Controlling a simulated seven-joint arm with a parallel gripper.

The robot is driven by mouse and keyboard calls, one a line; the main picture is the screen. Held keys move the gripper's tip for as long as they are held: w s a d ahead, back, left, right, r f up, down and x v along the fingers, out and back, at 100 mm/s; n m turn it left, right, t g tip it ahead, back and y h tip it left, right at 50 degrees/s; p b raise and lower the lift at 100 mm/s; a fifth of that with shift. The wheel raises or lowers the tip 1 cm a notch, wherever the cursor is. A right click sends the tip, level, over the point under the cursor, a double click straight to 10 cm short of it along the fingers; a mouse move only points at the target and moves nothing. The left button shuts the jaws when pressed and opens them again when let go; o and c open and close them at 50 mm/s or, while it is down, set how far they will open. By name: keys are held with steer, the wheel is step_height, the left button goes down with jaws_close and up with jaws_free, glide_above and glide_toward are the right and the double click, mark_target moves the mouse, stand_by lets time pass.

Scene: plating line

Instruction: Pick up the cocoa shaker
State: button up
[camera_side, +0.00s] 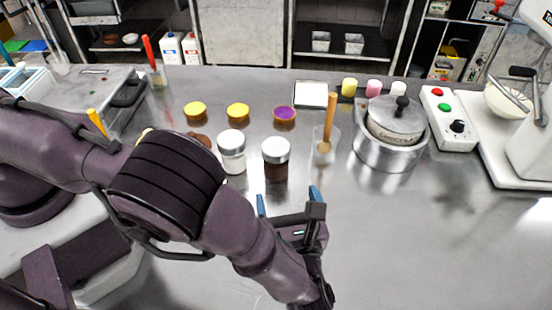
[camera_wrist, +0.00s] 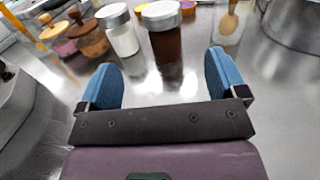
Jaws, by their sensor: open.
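The cocoa shaker (camera_side: 276,163) is a jar with dark brown contents and a silver-white lid, upright on the steel counter. In the wrist view the cocoa shaker (camera_wrist: 165,38) stands ahead of my gripper, slightly right of centre between the fingers. A similar shaker with white contents (camera_side: 232,154) stands just to its left; the white shaker also shows in the wrist view (camera_wrist: 121,36). My gripper (camera_side: 289,195) is open and empty, with blue fingertips apart, on the near side of the cocoa shaker. In the wrist view my gripper (camera_wrist: 164,80) touches neither shaker.
A clear container with a wooden-handled tool (camera_side: 328,135) stands right of the cocoa shaker. Farther right are a lidded pot (camera_side: 392,130) and a button box (camera_side: 447,118). Several small tarts, including a purple-topped one (camera_side: 284,114), sit behind. The near right counter is clear.

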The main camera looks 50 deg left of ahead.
mark_target(279, 164)
steer(key=x, duration=0.7)
steer(key=shift+a, duration=0.2)
steer(key=shift+f+x, duration=0.2)
steer(key=shift+x, duration=1.15)
steer(key=shift+f+x, duration=0.25)
steer(key=shift+x, duration=1.05)
steer(key=shift+w, duration=0.15)
steer(key=c, duration=1.1)
steer(key=shift+o, duration=0.2)
steer(key=shift+d+r, duration=0.1)
